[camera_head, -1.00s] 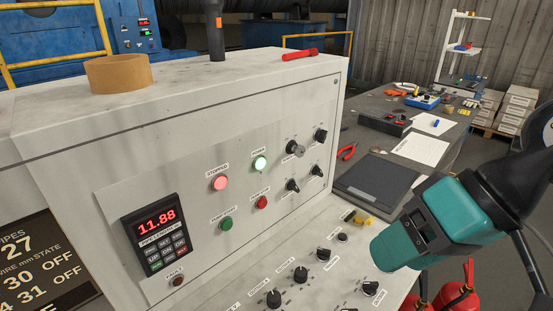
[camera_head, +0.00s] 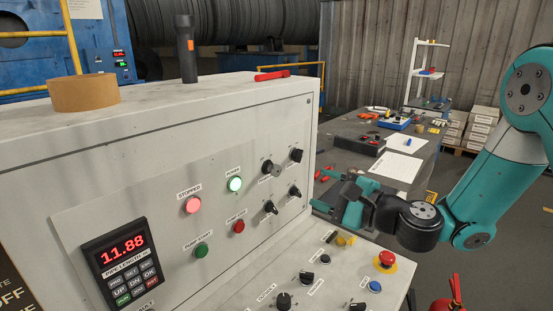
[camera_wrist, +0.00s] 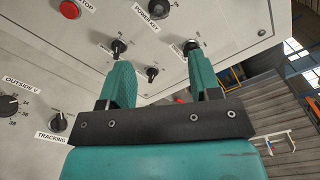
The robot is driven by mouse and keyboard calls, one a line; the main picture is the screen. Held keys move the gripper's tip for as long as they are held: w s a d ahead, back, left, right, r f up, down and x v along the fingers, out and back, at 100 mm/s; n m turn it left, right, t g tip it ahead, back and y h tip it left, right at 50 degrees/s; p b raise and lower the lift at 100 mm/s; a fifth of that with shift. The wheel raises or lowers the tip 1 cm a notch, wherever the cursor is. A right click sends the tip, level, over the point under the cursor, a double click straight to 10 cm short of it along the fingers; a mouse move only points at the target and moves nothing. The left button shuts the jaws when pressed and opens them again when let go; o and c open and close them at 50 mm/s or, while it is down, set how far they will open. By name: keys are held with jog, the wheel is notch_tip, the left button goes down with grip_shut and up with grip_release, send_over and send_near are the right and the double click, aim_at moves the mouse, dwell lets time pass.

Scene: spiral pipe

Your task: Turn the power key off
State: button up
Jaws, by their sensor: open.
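The power key (camera_head: 267,168) is the upper-left switch of a group of several on the upright grey panel, with a round silver plate behind it. In the wrist view it shows at the top edge, partly cut off (camera_wrist: 158,8), above its "POWER KEY" label. My gripper (camera_head: 325,190) is at the right end of the panel, to the right of the switches. In the wrist view my gripper (camera_wrist: 158,62) has its fingers apart with nothing between them. The fingers point toward the panel, below the key in that picture and apart from it.
Three black switches (camera_head: 296,156) surround the key closely. The red pump stop button (camera_head: 238,227) is to the lower left. A sloped desk with knobs (camera_head: 284,301) and a red emergency button (camera_head: 387,258) juts out below. A cluttered workbench (camera_head: 345,130) stands behind my gripper.

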aim_at(276, 169)
jog(key=p+x, duration=1.1)
jog(key=p, duration=0.1)
jog(key=shift+w+a+r, duration=0.15)
jog(key=shift+w+a, duration=0.05)
jog(key=shift+a, duration=0.15)
jog(key=shift+w+a, duration=0.45)
jog(key=shift+a, duration=0.05)
jog(key=c, duration=0.9)
